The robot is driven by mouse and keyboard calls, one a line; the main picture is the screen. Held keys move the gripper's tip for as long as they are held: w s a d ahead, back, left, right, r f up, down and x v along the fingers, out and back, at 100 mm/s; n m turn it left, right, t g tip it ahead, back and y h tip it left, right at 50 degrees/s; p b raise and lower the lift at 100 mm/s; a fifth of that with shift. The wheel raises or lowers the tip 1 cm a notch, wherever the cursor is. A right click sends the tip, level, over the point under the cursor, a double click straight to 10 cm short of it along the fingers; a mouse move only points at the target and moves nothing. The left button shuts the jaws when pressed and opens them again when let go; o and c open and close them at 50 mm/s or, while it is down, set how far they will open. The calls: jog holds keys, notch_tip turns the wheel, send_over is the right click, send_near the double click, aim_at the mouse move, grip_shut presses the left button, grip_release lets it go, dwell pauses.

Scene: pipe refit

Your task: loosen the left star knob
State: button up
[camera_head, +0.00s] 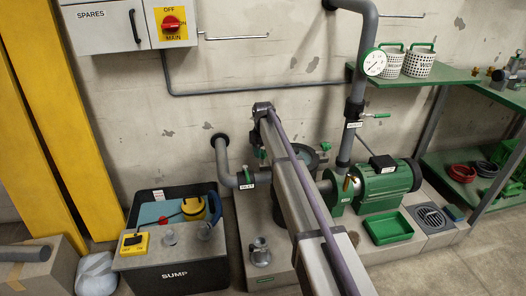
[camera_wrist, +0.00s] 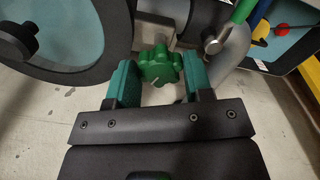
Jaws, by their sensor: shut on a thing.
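A green star knob (camera_wrist: 158,66) with rounded lobes and a pale mark on its face shows in the wrist view. My gripper (camera_wrist: 160,84) has its two teal-padded fingers on either side of this knob and is shut on it. A large dark round rim (camera_wrist: 88,66) with a pale blue face lies at the left of that view, close to the knob.
A grey pipe (camera_head: 223,165) with a green-handled valve (camera_head: 247,176) stands left of my arm. The sump box (camera_head: 180,270) is farther left. A green pump (camera_head: 390,180) and green tray (camera_head: 388,226) are at the right. A loose metal fitting (camera_head: 260,252) stands on the plinth.

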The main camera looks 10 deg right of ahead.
aim_at(263, 151)
jog(key=shift+n, duration=2.2)
jog(key=o, duration=0.7)
notch_tip(263, 151, up, 11)
jog(key=p, duration=1.1)
jog(key=shift+f, duration=0.15)
